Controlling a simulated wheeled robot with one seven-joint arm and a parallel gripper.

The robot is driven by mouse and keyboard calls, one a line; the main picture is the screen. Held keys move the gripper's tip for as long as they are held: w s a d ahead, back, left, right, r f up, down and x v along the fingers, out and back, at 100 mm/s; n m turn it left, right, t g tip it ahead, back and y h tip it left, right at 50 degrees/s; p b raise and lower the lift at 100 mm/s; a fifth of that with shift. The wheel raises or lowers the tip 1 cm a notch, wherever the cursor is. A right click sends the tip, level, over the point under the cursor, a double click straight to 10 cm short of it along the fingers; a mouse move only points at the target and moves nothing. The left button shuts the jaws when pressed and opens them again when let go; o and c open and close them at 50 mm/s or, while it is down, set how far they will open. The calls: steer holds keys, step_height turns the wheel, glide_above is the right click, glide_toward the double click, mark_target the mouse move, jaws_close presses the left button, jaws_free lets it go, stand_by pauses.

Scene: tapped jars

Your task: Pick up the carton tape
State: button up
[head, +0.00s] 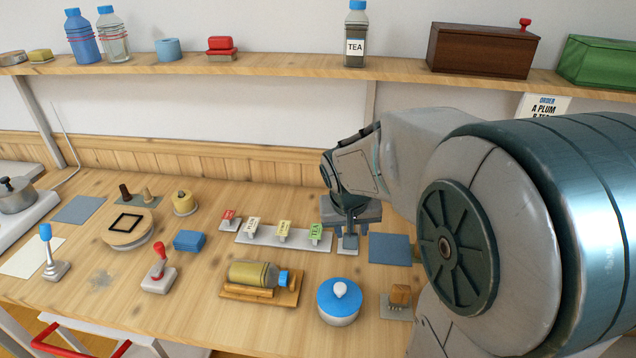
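No thing in view is marked as the carton tape. A blue roll (168,49) on the shelf at upper left looks most like a roll of tape, but I cannot tell for sure. My gripper (348,238) points down over the middle right of the table, far from that roll. It is just right of the strip of small label cards. A small blue-grey piece shows at its lower end above a pale pad; I cannot tell whether this is a fingertip or a separate thing. My arm hides the table's right side.
The shelf (280,67) also bears bottles, a red block (221,45), a TEA jar (355,35) and a brown box (482,50). On the table are a lying jar (252,274), a blue-lidded pot (339,303), a blue block (189,241) and red-handled stamp (159,275).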

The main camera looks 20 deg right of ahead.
steer(key=w+d+f+m+p, duration=0.25)
steer(key=w+d, duration=0.25)
steer(key=w, duration=0.5)
steer(key=shift+n+t, duration=0.3)
steer(key=shift+n, duration=0.05)
steer(key=x, duration=0.6)
steer(key=b+x, duration=0.1)
steer(key=x, duration=0.2)
steer(key=shift+w+a, duration=0.25)
steer(key=shift+w, duration=0.15)
steer(key=shift+y, duration=0.3)
steer(key=shift+w+x, duration=0.2)
steer(key=shift+x, duration=1.15)
steer(key=shift+w+x, duration=0.2)
steer(key=shift+x, duration=1.1)
steer(key=shift+a+r, duration=0.1)
steer(key=shift+a, duration=0.05)
steer(key=c, duration=0.6)
